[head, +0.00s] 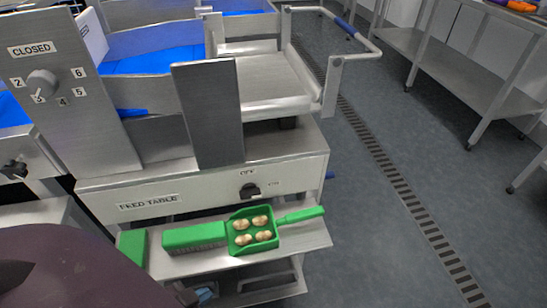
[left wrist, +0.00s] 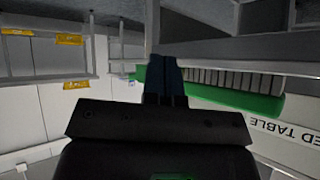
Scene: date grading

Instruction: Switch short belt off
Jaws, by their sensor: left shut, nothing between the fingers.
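A black rotary switch (head: 250,190) sits on the pale front panel marked FEED TABLE (head: 150,202). A small label reading OFF is above it and another, too small to read, is to its right. Which way it points is hard to tell. A second black knob (head: 14,169) is on a metal housing at the far left; no label for a short belt is readable. My left gripper (head: 205,295) is low in the head view, below the shelf edge and apart from both switches. In the left wrist view its dark blue fingers (left wrist: 166,76) are together and empty.
A shelf (head: 310,236) under the panel holds a green brush (head: 194,238), a green scoop (head: 283,220) with several dates, and a green block (head: 132,247). A numbered dial (head: 41,83) is on an upright plate marked CLOSED. Floor at right is clear up to a steel table (head: 470,85).

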